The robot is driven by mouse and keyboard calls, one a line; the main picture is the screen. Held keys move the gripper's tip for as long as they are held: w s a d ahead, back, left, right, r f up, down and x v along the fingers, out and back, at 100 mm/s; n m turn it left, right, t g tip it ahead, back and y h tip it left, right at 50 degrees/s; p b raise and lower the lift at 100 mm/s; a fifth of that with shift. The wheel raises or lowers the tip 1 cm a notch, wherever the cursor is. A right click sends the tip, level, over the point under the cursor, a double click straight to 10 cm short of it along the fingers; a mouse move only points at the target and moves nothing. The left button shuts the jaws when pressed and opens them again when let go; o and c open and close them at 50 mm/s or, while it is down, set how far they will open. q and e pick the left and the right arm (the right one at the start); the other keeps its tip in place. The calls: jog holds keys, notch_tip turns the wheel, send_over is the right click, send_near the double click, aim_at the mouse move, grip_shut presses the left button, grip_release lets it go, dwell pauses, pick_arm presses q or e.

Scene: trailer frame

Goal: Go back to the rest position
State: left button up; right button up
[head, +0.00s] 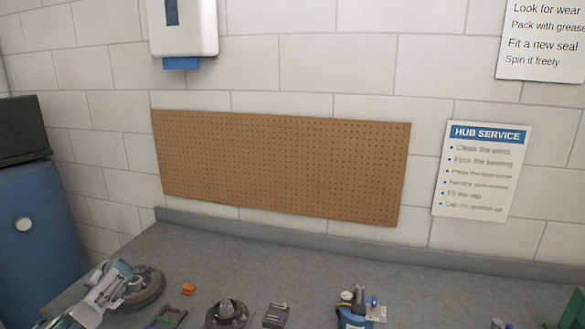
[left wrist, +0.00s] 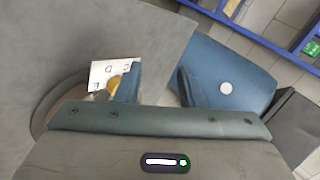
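My left gripper (head: 112,277) is at the lower left of the head view, above the left part of the grey bench (head: 230,258). In the left wrist view its two blue fingers (left wrist: 159,86) stand apart with nothing seen between them. A round dark disc (head: 148,288) lies on the bench just behind and beside this gripper; its rim also shows in the left wrist view (left wrist: 42,108). My right gripper is in neither view.
A hub part (head: 226,314), a grey box (head: 277,315), an orange piece (head: 188,289) and a blue device (head: 354,312) stand along the bench front. A blue cabinet (head: 40,235) is at the left. The bench back below the pegboard (head: 280,165) is clear.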

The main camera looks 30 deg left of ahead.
pick_arm(q)
jog(key=s+f+m+t+y, duration=0.1)
jog(key=s+f+m+t, duration=0.2)
jog(key=s+f+m, duration=0.4)
jog(key=s+f+m+t, duration=0.35)
jog(key=s+f, duration=0.25)
jog(key=s, duration=0.4)
jog(key=s+d+f+n+g+h, duration=0.1)
jog(key=s+d+f+h, duration=0.15)
jog(key=d+f, duration=0.95)
jog(key=s+d+f+n+g+h, duration=0.15)
jog(key=s+d+f, duration=0.25)
jog(key=d+f, duration=0.75)
jog(key=s+d+f+h, duration=0.15)
jog(key=d+f, duration=0.25)
jog(key=d, duration=1)
jog(key=s+d+f+h, duration=0.1)
jog(key=d+f+h, duration=0.15)
jog(key=d, duration=1.15)
jog(key=s+d+f+h, duration=0.15)
jog(key=d+f, duration=0.35)
jog(key=d, duration=0.8)
notch_tip(320, 180, down, 14)
jog(key=b, duration=1.4)
jog(key=shift+d+n, duration=0.25)
jog(key=shift+n, duration=0.15)
